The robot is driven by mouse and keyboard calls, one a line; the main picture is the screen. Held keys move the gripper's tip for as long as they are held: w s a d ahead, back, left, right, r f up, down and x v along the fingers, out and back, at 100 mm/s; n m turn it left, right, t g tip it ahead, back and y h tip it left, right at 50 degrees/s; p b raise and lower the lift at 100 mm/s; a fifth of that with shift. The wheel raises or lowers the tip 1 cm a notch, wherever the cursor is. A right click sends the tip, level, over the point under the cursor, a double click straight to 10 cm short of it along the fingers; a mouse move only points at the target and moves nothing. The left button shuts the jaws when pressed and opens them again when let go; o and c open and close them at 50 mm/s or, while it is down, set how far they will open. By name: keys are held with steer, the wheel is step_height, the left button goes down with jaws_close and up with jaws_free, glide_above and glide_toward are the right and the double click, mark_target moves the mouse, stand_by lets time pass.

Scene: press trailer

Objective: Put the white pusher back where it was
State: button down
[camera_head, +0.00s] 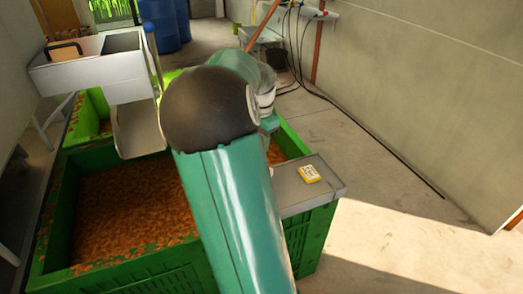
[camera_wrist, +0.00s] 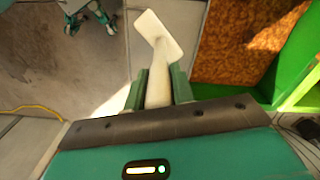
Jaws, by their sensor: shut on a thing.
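The white pusher (camera_wrist: 158,52) shows in the wrist view, with a flat, roughly square head at the far end and a pale handle running back toward me. My gripper (camera_wrist: 154,88) is shut on the handle between its two green fingers. The head points away from the gripper, with open space around it. In the head view my teal arm reaches forward over the green crate and hides the gripper and the pusher.
A green crate (camera_head: 178,279) full of orange-brown pulp stands ahead. A metal trough (camera_head: 90,72) stands at the left, blue barrels (camera_head: 165,22) behind.

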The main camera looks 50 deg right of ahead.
steer(key=shift+w+d+f, duration=0.15)
steer(key=shift+d+f, duration=0.1)
steer(key=shift+f, duration=0.55)
steer(key=shift+w+d+f, duration=0.1)
steer(key=shift+d+f, duration=0.15)
steer(key=shift+f, duration=0.55)
steer(key=shift+w+d+f, duration=0.15)
steer(key=shift+d+f, duration=0.1)
steer(key=shift+f, duration=0.7)
steer(key=c, duration=1.2)
jaws_free()
step_height(320, 180, up, 12)
steer(key=s+a+r+n+t, duration=0.15)
steer(key=a+n, duration=0.65)
steer(key=a, duration=0.9)
steer(key=s+a+r+n+t, duration=0.1)
steer(key=a+r+n+t, duration=0.15)
steer(key=a+n, duration=0.9)
steer(key=shift+n+t, duration=0.55)
steer(key=shift+t, duration=0.25)
steer(key=s+a, duration=0.1)
steer(key=a, duration=0.3)
steer(key=s+a+f, duration=0.1)
steer(key=s+a, duration=0.1)
steer(key=a, duration=0.2)
steer(key=s+a+f, duration=0.1)
steer(key=s+a, duration=0.1)
steer(key=a, duration=0.2)
steer(key=shift+a+f, duration=0.15)
steer(key=shift+a, duration=0.25)
